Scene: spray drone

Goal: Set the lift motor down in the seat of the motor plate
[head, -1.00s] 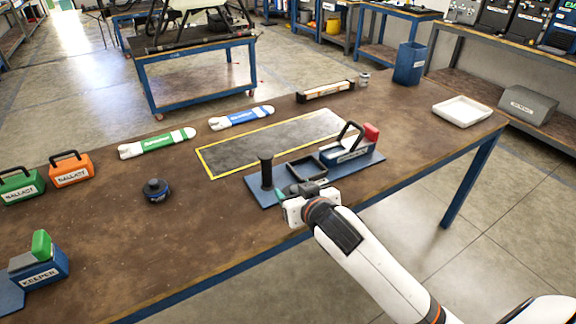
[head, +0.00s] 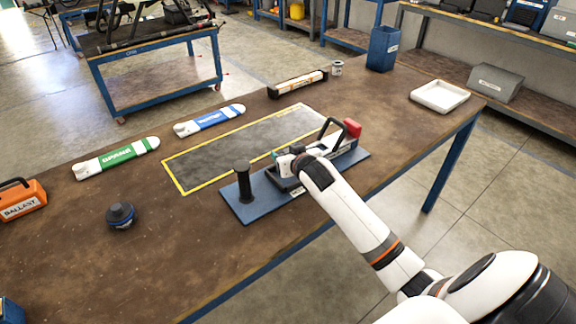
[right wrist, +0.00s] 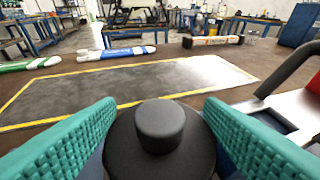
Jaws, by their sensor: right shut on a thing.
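The lift motor (right wrist: 160,128), a dark round body with a smaller round knob on top, sits between the teal pads of my right gripper (right wrist: 158,112) in the right wrist view. My right gripper (head: 284,161) is shut on it, over the square black seat (head: 287,184) of the blue motor plate (head: 246,207) in the head view. The gripper hides the motor and most of the seat there. I cannot tell whether the motor touches the seat. My left gripper is out of view.
A black post (head: 244,184) stands on the plate left of the gripper. A black handle (head: 330,130) and red block (head: 353,128) are close on its right. A similar dark round part (head: 121,215) lies at left. The yellow-edged mat (head: 215,158) behind is clear.

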